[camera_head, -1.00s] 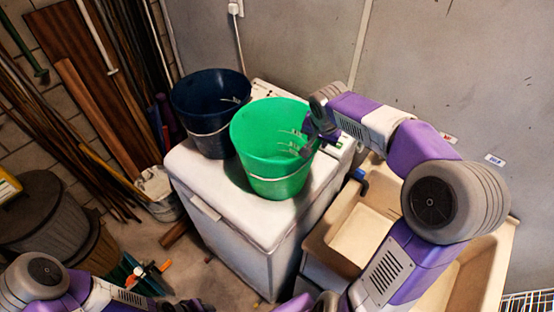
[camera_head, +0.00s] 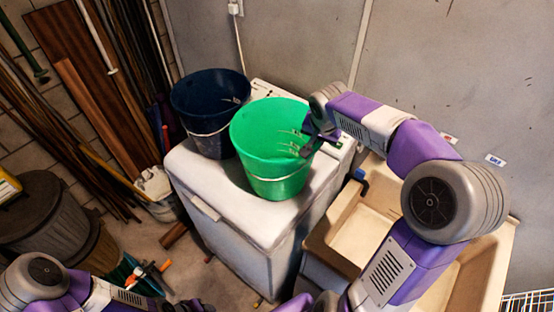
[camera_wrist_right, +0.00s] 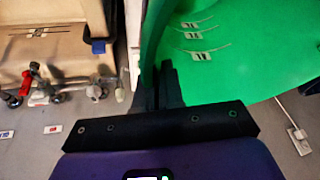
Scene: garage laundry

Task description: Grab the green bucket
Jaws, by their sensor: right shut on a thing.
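The green bucket (camera_head: 272,150) stands upright on the white washing machine, its open top facing up. My right gripper (camera_head: 308,143) is at the right side of its rim and shut on the bucket's wall. In the right wrist view the two dark fingers of the right gripper (camera_wrist_right: 163,90) close around the edge of the green bucket (camera_wrist_right: 235,55), with its inner wall and markings to the right. My left arm is at the bottom left; its hand end is cut by the lower edge, so its jaws cannot be made out.
A dark blue bucket (camera_head: 208,112) stands close to the left on the washing machine (camera_head: 235,225). A beige sink (camera_head: 350,230) is to the right of the machine. A wall is behind. Boards and poles (camera_head: 95,110) lean at the left, above round bins (camera_head: 45,220).

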